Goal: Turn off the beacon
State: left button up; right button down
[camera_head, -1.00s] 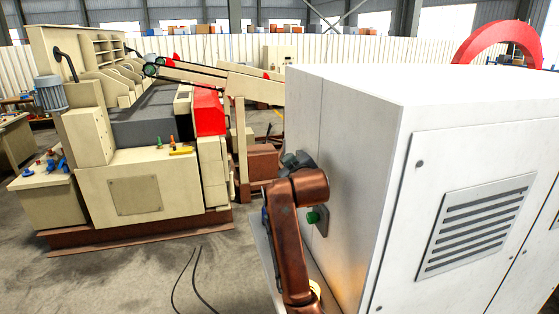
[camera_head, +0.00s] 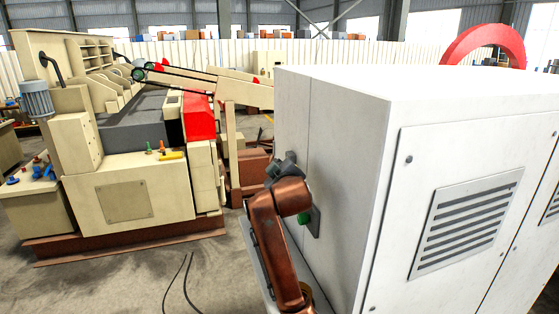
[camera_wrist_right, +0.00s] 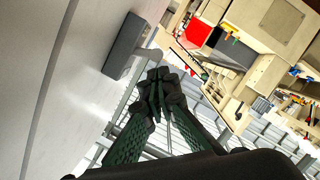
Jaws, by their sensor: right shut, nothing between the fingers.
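The tall white cabinet (camera_head: 345,170) fills the right of the head view. An amber piece (camera_head: 306,292), perhaps the beacon, shows low beside the arm, mostly hidden, with no glow now. My right gripper (camera_head: 288,163) is by the cabinet's side, partly hidden by its wrist. In the right wrist view its dark green fingers (camera_wrist_right: 158,80) are shut and empty, beside a grey box with a pale stem (camera_wrist_right: 126,46) on the cabinet wall. My left gripper is out of view.
A cream machine (camera_head: 125,190) with a red panel (camera_head: 199,115) stands on the left. Dark cables (camera_head: 180,285) lie on the open concrete floor between it and the cabinet. A red ring (camera_head: 490,45) rises behind the cabinet.

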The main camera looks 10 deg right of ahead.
jog(key=s+a+r+b, duration=0.1)
jog(key=s+a+r, duration=0.1)
jog(key=s, duration=0.3)
jog(key=s+a+r+b, duration=0.1)
jog(key=s+a+r, duration=0.1)
jog(key=s, duration=0.3)
jog(key=shift+s, duration=0.15)
jog(key=shift+a+f, duration=0.1)
